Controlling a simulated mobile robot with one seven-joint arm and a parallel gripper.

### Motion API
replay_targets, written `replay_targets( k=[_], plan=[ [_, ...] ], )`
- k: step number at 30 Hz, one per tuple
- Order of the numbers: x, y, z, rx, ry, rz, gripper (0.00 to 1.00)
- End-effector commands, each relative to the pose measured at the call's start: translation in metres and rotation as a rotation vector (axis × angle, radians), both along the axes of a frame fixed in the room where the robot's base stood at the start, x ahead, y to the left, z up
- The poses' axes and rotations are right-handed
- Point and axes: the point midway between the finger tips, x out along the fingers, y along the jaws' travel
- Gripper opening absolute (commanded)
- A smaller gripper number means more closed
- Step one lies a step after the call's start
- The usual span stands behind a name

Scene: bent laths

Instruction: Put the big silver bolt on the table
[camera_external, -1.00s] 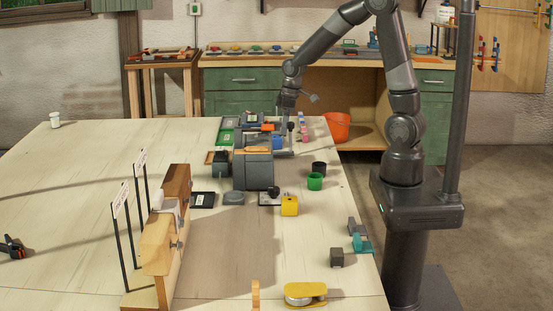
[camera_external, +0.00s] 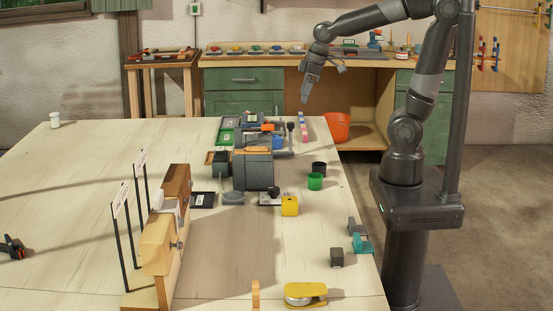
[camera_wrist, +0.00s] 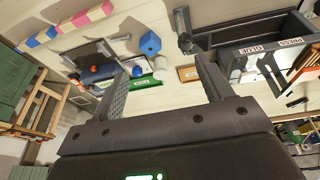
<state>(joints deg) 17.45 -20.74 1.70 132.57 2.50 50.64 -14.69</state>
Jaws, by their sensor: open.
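My gripper (camera_external: 305,99) hangs above the far right edge of the table (camera_external: 330,230), tilted downward, with nothing visible between its fingers. In the wrist view my gripper (camera_wrist: 160,66) shows its two fingers well apart. I cannot pick out the big silver bolt with certainty in either view. A small metallic part (camera_external: 180,244) shows on the wooden stand (camera_external: 160,245), too small to identify. My gripper is well away from that stand.
A grey box (camera_external: 253,172) stands mid-table; green (camera_external: 315,181) and black (camera_external: 319,168) cups and a yellow block (camera_external: 289,206) are nearby. An orange bucket (camera_external: 337,127) is beyond the edge. The table's left side is mostly clear.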

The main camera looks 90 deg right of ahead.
Motion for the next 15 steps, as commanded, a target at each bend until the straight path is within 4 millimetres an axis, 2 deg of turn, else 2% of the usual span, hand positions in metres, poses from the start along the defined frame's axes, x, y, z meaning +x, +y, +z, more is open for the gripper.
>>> replay_targets(
  k=[1,6,12,15],
  plan=[
    [-0.011,0.016,0.007,-0.004,-0.03,0.015,0.72],
    [-0.047,0.055,0.019,0.009,-0.11,0.036,0.72],
    [-0.077,0.079,0.022,0.033,-0.173,0.051,0.72],
    [-0.084,0.083,0.022,0.04,-0.187,0.054,0.72]
  ],
)
